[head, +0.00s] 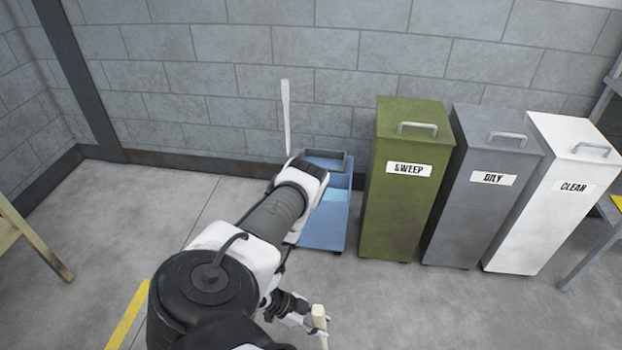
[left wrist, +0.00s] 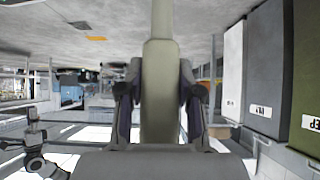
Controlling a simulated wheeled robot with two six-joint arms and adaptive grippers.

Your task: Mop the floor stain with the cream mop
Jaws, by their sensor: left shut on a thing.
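My left gripper (head: 300,314) is low in the front of the head view, beside the pale cream handle (head: 319,320). In the left wrist view my left gripper (left wrist: 160,105) is shut on this handle, with a finger on each side. The handle widens at the grip and runs on as a thinner shaft to the top edge. The mop's head is not in view. I cannot make out a floor stain in either view. My right gripper seems to show small at the lower left of the wrist view, its jaws unclear.
A blue bucket or cart (head: 325,228) stands by the wall, partly behind my arm. A pale upright stick (head: 286,115) rises near it, its lower end hidden. Green SWEEP (head: 395,215), grey OILY (head: 465,215) and white CLEAN (head: 535,225) bins stand right.

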